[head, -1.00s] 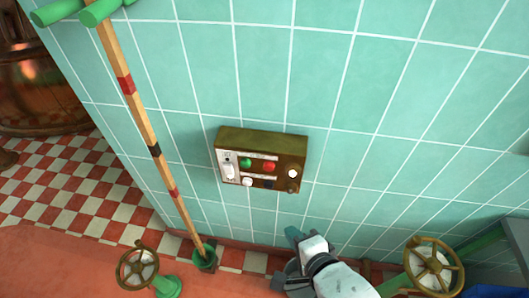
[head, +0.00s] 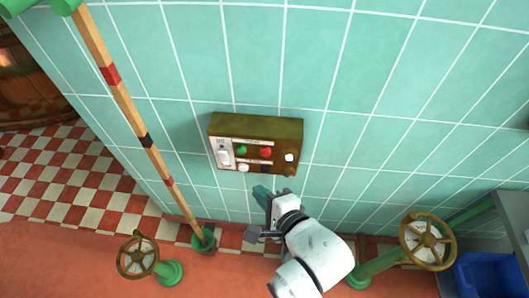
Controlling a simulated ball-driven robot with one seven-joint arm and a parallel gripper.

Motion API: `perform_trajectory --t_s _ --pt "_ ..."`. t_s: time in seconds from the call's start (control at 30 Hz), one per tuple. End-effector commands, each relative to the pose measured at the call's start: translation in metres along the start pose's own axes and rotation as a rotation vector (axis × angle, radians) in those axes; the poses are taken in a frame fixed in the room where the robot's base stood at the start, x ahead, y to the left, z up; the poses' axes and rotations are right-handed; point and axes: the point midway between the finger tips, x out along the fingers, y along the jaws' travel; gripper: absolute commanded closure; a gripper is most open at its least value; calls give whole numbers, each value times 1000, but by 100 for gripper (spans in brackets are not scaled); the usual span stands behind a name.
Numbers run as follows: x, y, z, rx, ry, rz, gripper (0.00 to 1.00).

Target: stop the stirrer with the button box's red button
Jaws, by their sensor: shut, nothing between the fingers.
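The button box (head: 255,123) is a brass-coloured case on the green tiled wall. Its red button (head: 265,152) sits right of a green button (head: 241,150). A white switch is at the left of its face, and a white knob and a white lamp-like button are also on it. My gripper (head: 262,192) is shut and empty, just below the box's lower edge in the picture. It appears apart from the red button. The stirrer is not recognisable in view.
A striped wooden pole (head: 147,140) stands left of the box in a green socket. Valve wheels (head: 137,257) and (head: 428,241) flank my arm. A copper kettle (head: 28,80) is at far left, a blue bin (head: 488,275) at lower right.

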Motion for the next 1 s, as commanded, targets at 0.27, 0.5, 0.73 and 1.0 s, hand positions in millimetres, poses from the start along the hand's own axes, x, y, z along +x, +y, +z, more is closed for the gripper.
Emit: perform_trajectory --t_s 0.27,0.5,0.73,1.0 --pt "27 -19 -18 3 -1 -2 100" --pt "44 -33 -32 3 0 0 100" --pt "51 -37 -36 1 -2 1 100" --pt "51 -37 -37 0 -2 1 100"
